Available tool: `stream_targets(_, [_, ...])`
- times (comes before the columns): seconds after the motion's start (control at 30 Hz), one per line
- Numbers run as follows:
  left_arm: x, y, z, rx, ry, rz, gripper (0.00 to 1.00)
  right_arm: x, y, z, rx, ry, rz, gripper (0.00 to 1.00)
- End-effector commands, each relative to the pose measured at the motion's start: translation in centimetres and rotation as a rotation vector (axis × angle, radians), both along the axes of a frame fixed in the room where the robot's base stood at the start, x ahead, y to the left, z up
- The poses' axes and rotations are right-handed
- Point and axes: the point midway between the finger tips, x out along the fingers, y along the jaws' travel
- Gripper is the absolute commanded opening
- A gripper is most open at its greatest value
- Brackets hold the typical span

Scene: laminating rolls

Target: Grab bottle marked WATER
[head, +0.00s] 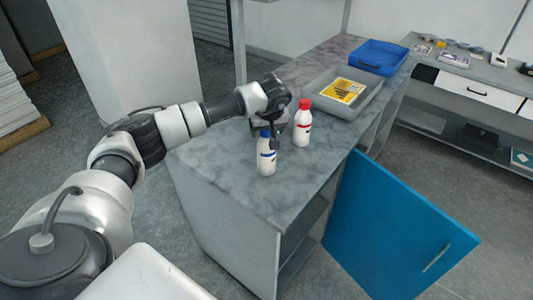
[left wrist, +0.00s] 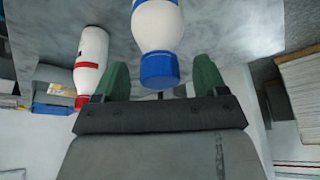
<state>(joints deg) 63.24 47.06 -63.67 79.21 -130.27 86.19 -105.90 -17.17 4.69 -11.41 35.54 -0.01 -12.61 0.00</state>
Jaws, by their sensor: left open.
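A white bottle with a blue cap and blue band (head: 266,158) stands upright on the grey marbled counter (head: 240,190). A white bottle with a red cap and red band (head: 302,128) stands just behind it to the right. The lettering on both is too small to read. My left gripper (head: 277,136) is at the blue-capped bottle's upper part. In the left wrist view, its green fingers are open, with the blue cap (left wrist: 159,70) showing between them; contact cannot be told. The red-capped bottle (left wrist: 91,60) is outside the fingers, to the left. My right gripper is not in view.
A grey tray (head: 371,106) with a yellow label sheet and a blue tray (head: 398,58) stand farther back on the counter. A blue cabinet door (head: 390,235) hangs open at the right. The counter's front part is clear.

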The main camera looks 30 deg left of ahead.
Motion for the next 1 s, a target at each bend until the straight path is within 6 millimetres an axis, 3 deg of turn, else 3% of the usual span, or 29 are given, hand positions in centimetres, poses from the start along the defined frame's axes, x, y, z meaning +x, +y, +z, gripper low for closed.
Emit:
stream_targets(0.17, [0.5, 0.5, -1.4, 0.001, -0.001, 0.0, 0.72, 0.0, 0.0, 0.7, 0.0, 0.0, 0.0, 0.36])
stream_targets(0.4, [0.5, 0.5, -1.6, 0.0, -0.001, 0.0, 0.71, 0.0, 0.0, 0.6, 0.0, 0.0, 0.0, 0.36])
stream_targets(0.87, [0.5, 0.5, -1.5, 0.0, -0.002, 0.001, 0.0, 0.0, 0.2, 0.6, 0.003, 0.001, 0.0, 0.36])
stream_targets(1.0, [0.5, 0.5, -1.4, 0.0, -0.005, 0.001, 0.0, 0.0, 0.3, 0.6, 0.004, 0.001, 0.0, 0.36])
